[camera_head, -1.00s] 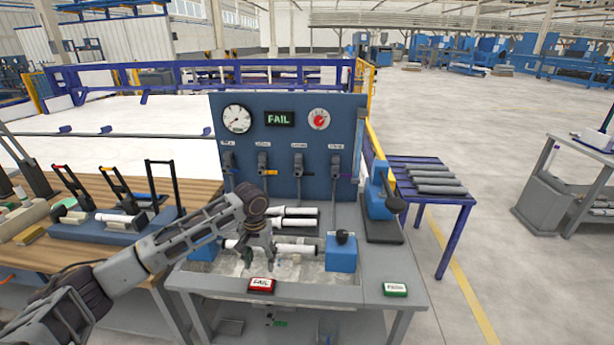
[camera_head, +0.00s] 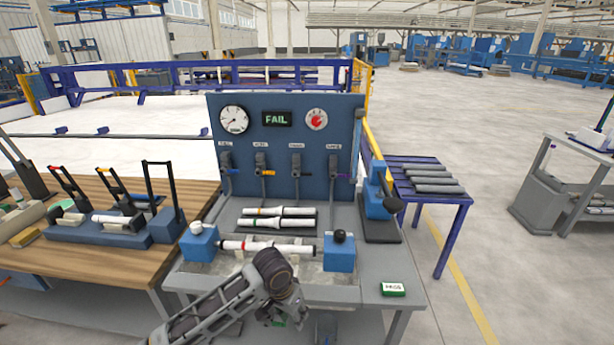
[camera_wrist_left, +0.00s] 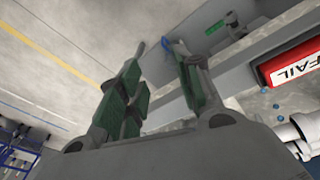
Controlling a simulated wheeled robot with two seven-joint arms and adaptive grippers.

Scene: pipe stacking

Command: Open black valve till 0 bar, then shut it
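The black-handled valve (camera_head: 297,171) is third from the left in the row on the blue panel (camera_head: 285,145). The white gauge (camera_head: 234,120) and a red-faced gauge (camera_head: 316,120) sit above the valves with a FAIL display (camera_head: 278,118) between them; the readings are too small to tell. My left gripper (camera_head: 280,314) is low in front of the bench's front edge, well away from the valve. In the left wrist view its fingers (camera_wrist_left: 158,52) are apart with nothing between them. My right gripper is not in view.
Blue (camera_head: 228,168), orange (camera_head: 262,168) and purple (camera_head: 337,172) handled valves flank the black one. A white pipe (camera_head: 268,247) lies between two blue blocks. A red FAIL box (camera_wrist_left: 295,68) is close by in the left wrist view. A blue lever press (camera_head: 380,203) stands at right.

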